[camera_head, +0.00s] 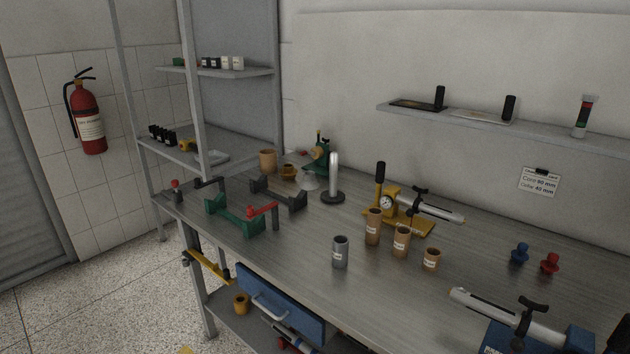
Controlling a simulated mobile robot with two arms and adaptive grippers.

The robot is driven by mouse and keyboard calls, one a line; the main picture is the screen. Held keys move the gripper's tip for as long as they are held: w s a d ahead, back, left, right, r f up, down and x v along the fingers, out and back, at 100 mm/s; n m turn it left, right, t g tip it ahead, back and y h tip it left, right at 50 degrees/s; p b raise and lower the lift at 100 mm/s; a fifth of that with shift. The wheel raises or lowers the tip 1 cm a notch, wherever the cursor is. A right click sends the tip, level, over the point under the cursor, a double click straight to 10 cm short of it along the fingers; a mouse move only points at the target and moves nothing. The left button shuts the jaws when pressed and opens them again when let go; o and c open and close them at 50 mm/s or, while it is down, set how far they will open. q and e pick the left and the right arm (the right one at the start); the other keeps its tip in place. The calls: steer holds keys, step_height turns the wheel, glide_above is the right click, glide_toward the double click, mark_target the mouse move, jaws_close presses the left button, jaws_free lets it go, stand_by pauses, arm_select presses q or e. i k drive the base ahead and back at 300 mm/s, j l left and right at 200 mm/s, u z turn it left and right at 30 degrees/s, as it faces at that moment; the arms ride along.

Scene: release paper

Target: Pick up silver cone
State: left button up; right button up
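A small silver cone (309,182) stands on the grey workbench (300,235) toward the back, wide end down as far as I can tell. The lower left of the cone is near a dark grey bracket (280,194). Neither of my grippers is in view.
In front stand a grey cylinder (340,253) and several brown cylinders (373,227). A yellow press with a gauge (400,210) is right of the rod. A green bracket (234,215) is at front left, a blue device (510,337) at bottom right. Bare benchtop lies around the grey cylinder.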

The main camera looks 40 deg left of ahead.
mark_target(309, 182)
steer(key=z, duration=3.85)
steer(key=u, duration=5.05)
steer(key=j+u, duration=0.15)
steer(key=j, duration=0.8)
steer(key=i, duration=0.1)
